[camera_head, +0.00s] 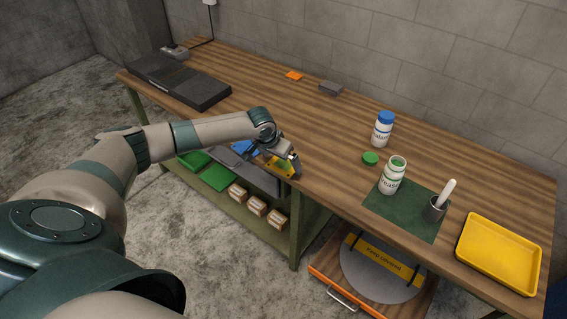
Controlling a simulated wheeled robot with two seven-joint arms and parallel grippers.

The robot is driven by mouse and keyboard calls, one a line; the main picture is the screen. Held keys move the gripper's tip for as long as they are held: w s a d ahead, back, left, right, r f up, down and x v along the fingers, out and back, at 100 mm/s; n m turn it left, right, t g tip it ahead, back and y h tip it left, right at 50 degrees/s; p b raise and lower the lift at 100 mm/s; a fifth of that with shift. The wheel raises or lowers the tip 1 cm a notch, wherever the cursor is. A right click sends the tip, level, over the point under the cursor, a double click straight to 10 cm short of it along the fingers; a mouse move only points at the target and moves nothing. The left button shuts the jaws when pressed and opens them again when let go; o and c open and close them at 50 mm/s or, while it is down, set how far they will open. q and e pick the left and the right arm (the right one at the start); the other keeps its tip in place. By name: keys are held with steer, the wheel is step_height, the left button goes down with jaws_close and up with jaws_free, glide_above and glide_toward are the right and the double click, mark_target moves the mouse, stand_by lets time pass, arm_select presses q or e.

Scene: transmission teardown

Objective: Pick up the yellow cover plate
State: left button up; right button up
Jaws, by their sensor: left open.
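The yellow cover plate (279,168) shows at the front edge of the table, partly hidden by my left gripper. My left gripper (293,164) reaches in from the left and points down, with its fingers right at the plate. The jaws are open. I cannot tell whether the fingers touch the plate. My right gripper is out of view.
A blue part (244,148) lies partly behind my left arm. A black case (180,82) is at the far left.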

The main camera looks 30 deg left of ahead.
arm_select(q)
steer(key=shift+x, duration=0.85)
steer(key=shift+w+r, duration=0.1)
steer(key=c, duration=1.6)
steer(key=shift+r, duration=0.2)
steer(key=shift+c, duration=0.2)
steer(key=shift+r, duration=0.2)
step_height(320, 180, up, 3)
steer(key=shift+w+r+b, duration=0.1)
steer(key=shift+b, duration=0.75)
steer(key=w+d+r+b, duration=0.3)
steer(key=d+r, duration=0.4)
steer(key=d, duration=0.4)
steer(key=shift+w, duration=0.35)
